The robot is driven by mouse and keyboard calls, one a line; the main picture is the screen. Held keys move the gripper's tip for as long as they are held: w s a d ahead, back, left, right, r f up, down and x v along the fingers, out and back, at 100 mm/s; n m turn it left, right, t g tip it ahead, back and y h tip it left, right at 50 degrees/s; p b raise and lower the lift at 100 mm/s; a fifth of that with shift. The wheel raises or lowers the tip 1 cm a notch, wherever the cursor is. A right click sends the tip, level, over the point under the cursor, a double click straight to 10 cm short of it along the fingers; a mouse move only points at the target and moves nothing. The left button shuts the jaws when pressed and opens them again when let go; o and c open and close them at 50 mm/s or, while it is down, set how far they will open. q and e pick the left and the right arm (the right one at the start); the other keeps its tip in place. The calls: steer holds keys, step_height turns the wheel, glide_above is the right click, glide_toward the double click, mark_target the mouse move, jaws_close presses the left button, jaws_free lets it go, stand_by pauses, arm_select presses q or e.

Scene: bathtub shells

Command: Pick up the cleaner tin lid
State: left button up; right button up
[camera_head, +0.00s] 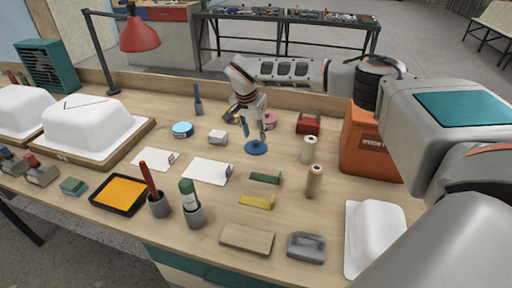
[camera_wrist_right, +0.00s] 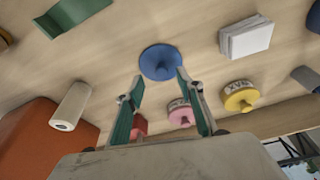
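A flat blue round lid with a small knob (camera_head: 256,147) lies on the workbench in the head view, and it also shows in the wrist view (camera_wrist_right: 160,62). No lettering marks it as the cleaner lid. A blue tin with a pale label band (camera_head: 182,129) stands to its left. My right gripper (camera_wrist_right: 160,80) is open and empty, pointing down, with its green-padded fingertips close to the blue lid. I cannot tell whether they touch it. My left gripper is not in view.
A pink tin (camera_wrist_right: 180,112) and a yellow wax tin (camera_wrist_right: 240,97) stand near the right gripper. A white block (camera_head: 218,137), a beige roll (camera_head: 309,149) and a red box (camera_head: 308,122) are around it. An orange box (camera_head: 368,150) stands at right.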

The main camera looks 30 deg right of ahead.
mark_target(256, 142)
steer(key=x, duration=0.4)
steer(key=shift+w+f+b, duration=0.2)
steer(key=shift+f+b, duration=0.15)
jaws_close()
steer(key=shift+r, duration=0.15)
